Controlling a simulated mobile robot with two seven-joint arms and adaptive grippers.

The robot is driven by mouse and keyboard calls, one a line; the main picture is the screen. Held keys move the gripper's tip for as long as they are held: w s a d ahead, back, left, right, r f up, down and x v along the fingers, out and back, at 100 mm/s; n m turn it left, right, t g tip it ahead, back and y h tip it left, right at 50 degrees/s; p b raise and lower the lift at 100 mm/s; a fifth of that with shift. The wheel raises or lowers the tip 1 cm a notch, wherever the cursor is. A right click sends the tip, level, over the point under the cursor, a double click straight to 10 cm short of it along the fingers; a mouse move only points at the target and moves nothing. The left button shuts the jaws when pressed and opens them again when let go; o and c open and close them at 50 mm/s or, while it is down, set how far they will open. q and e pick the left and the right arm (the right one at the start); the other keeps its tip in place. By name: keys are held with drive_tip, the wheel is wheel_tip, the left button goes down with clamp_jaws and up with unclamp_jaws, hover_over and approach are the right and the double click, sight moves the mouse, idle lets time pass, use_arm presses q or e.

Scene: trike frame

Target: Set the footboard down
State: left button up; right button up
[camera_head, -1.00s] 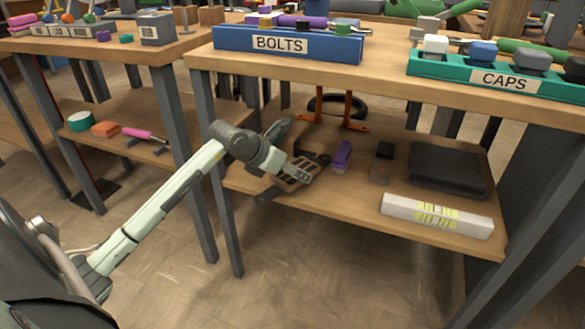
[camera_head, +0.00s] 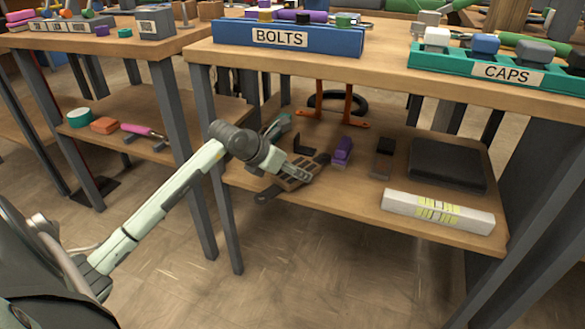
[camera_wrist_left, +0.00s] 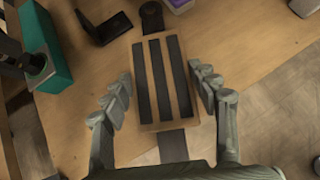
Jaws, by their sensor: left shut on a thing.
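The footboard (camera_head: 297,183) is a tan board with dark strips across it. A dark bar shows at both of its ends. It is low at the left front of the lower shelf (camera_head: 345,205), and its near end reaches over the shelf's front edge. In the left wrist view the footboard (camera_wrist_left: 143,85) fills the middle. My left gripper (camera_wrist_left: 163,88) has a finger along each long side and is shut on it. The head view also shows my left gripper (camera_head: 298,170) there. Whether the board's underside touches the shelf is hidden. My right gripper is not in view.
A purple block (camera_head: 342,150), a black piece (camera_head: 383,158), a dark tray (camera_head: 447,165) and a white box (camera_head: 437,211) lie to the right on the shelf. An orange stand (camera_head: 348,105) is behind. A teal box (camera_wrist_left: 48,58) is close on the left in the wrist view.

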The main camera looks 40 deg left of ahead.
use_arm(q)
drive_tip(key=shift+f, duration=0.2)
drive_tip(key=o, duration=1.6)
drive_tip(key=shift+o, duration=1.1)
drive_tip(key=shift+f, duration=0.1)
drive_tip(key=v, duration=1.2)
